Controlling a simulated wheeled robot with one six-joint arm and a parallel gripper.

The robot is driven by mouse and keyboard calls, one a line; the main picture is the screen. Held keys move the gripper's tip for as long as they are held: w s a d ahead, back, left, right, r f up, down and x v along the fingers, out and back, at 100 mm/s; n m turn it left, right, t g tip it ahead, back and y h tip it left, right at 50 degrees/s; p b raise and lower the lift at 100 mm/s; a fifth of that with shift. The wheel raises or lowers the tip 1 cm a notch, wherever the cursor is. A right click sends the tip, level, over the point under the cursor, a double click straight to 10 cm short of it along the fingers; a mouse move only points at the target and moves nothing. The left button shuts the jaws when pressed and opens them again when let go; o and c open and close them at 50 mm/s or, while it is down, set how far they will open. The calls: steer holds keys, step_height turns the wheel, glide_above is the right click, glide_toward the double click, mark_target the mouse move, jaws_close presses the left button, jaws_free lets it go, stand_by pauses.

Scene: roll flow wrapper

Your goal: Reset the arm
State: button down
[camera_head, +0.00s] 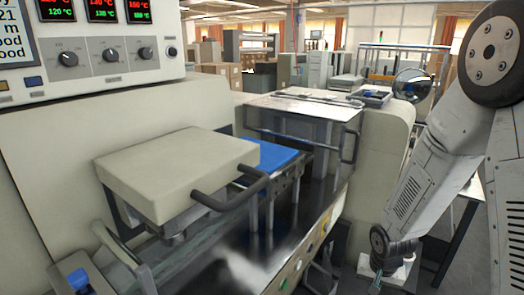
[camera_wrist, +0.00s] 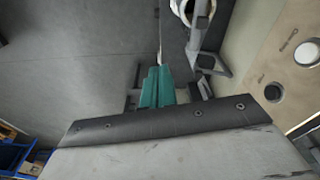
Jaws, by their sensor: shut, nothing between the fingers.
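My arm comes down the right side of the head view. My gripper (camera_head: 377,280) hangs at its lower end, beside the front of the machine (camera_head: 290,262) and low near its control panel edge. In the wrist view the teal fingers of my gripper (camera_wrist: 157,86) lie together with nothing held between them. The fingertips are small in the head view, close to the bottom edge.
The wrapper has a beige cover (camera_head: 175,165) with a black handle (camera_head: 230,195), a blue belt (camera_head: 270,156) and a clear guard frame (camera_head: 305,108). The wrist view shows grey floor (camera_wrist: 75,60), a panel with buttons (camera_wrist: 290,70) and blue bins (camera_wrist: 12,157) at lower left.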

steer(key=s+a+r+n, duration=0.2)
steer(key=s+r, duration=0.9)
steer(key=r, duration=0.4)
steer(key=s+a+r+n, duration=0.2)
steer(key=s+r, duration=0.9)
steer(key=r, duration=0.5)
steer(key=shift+s+n+y, duration=0.15)
steer(key=shift+n+y, duration=0.15)
steer(key=shift+n, duration=0.1)
steer(key=shift+a+r, duration=0.1)
